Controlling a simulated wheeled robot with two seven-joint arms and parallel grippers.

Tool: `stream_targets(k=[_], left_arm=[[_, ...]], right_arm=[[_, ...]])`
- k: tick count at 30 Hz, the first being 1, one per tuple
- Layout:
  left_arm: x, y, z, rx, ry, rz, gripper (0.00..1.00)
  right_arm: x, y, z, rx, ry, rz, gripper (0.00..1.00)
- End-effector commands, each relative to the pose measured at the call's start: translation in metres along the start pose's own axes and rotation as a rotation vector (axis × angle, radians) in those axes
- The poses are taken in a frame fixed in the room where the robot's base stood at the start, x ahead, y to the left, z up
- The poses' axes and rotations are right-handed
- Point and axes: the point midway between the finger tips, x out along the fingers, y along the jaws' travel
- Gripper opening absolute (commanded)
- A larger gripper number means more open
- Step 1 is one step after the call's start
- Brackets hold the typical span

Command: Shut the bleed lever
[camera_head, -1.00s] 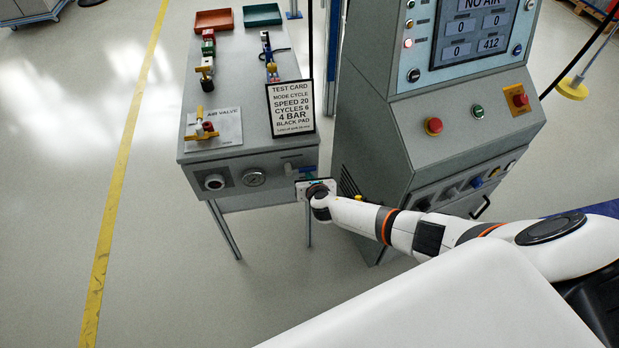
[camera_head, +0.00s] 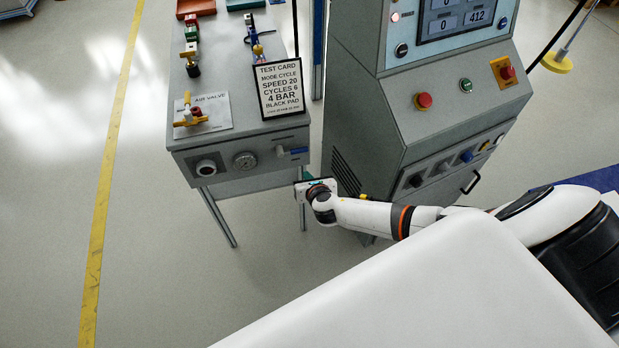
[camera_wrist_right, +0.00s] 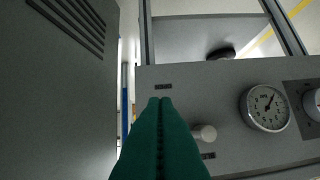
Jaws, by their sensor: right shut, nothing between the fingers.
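The bleed lever (camera_head: 293,151) has a blue handle and sits at the right end of the bench's front panel, right of the pressure gauge (camera_head: 245,160). The handle points right, roughly level. My right gripper (camera_head: 309,182) is just below the lever, apart from it in the picture; my own wrist mostly hides its fingers there. In the right wrist view the green fingers (camera_wrist_right: 160,103) are together and empty before the grey panel. There a round pale knob (camera_wrist_right: 205,132) shows beside them, and the gauge (camera_wrist_right: 268,108) to the right. The blue handle is not visible there. My left gripper is not in view.
The grey control cabinet (camera_head: 380,140) stands close to the right of my right gripper. The bench (camera_head: 240,137) carries a test card (camera_head: 278,89) and a yellow-handled air valve (camera_head: 190,112). Open floor lies in front of the bench.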

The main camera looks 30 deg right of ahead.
Motion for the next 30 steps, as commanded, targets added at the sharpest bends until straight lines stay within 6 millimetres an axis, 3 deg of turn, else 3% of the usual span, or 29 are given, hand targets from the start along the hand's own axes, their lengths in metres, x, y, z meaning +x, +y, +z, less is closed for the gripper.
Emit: stream_targets(k=[3, 9, 26, 30], left_arm=[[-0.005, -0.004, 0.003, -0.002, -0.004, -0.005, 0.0], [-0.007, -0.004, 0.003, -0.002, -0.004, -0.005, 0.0], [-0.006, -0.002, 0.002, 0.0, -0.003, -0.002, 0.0], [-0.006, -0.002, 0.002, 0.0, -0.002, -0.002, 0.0]], right_arm=[[-0.018, -0.001, 0.0, -0.001, -0.001, -0.001, 0.0], [-0.031, -0.002, 0.0, 0.0, 0.0, 0.0, 0.0], [-0.031, -0.002, 0.001, 0.002, -0.001, 0.0, 0.0], [-0.03, 0.007, 0.024, 0.113, -0.057, 0.024, 0.0]])
